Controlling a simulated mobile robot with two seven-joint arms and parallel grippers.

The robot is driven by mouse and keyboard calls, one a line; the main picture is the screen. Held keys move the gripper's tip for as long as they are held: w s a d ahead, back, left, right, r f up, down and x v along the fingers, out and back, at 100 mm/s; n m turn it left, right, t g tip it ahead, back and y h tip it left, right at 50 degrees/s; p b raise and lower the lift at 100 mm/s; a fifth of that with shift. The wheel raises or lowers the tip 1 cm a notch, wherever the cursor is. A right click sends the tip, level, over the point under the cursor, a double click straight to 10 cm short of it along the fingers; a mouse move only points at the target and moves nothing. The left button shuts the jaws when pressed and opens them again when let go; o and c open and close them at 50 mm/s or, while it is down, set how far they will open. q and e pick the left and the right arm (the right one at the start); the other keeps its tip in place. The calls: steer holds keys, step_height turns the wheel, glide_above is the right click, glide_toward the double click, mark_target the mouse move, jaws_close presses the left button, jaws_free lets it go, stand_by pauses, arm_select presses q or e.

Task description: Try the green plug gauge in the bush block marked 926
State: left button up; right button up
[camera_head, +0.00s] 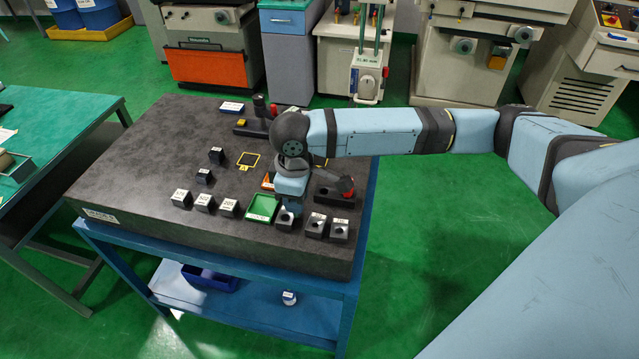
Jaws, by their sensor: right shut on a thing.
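My right gripper (290,208) comes in from the right and points down at the front of the dark stone table (130,186). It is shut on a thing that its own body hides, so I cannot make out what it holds. Directly below it is a dark bush block (285,220). I cannot tell whether the held thing touches this block or stands in its bore. The labels are too small to read surely, so I cannot pick out 926. No green plug gauge shows clearly.
A green tray (251,215) lies just left of the gripper. A black holder with a red-ended piece (337,193) is close to its right. Two small dark blocks (217,156) and a yellow-framed square (248,161) lie farther back. The table's left part is clear.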

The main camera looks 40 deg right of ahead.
steer(key=n, duration=0.2)
steer(key=shift+w+d+f+n, duration=0.1)
steer(key=shift+d+f+n, duration=0.05)
steer(key=shift+d+n, duration=0.25)
steer(key=d+f+n+b, duration=0.1)
steer(key=f+n, duration=0.1)
steer(key=n, duration=0.6)
steer(key=w+d+f+n+b, duration=0.1)
steer(key=d+f+n, duration=0.1)
steer(key=n, duration=0.6)
steer(key=d+f+n+b, duration=0.1)
steer(key=d+f+n, duration=0.1)
steer(key=n, duration=0.6)
steer(key=shift+w+f, duration=0.2)
steer(key=shift+f, duration=1.4)
steer(key=shift+p, duration=0.5)
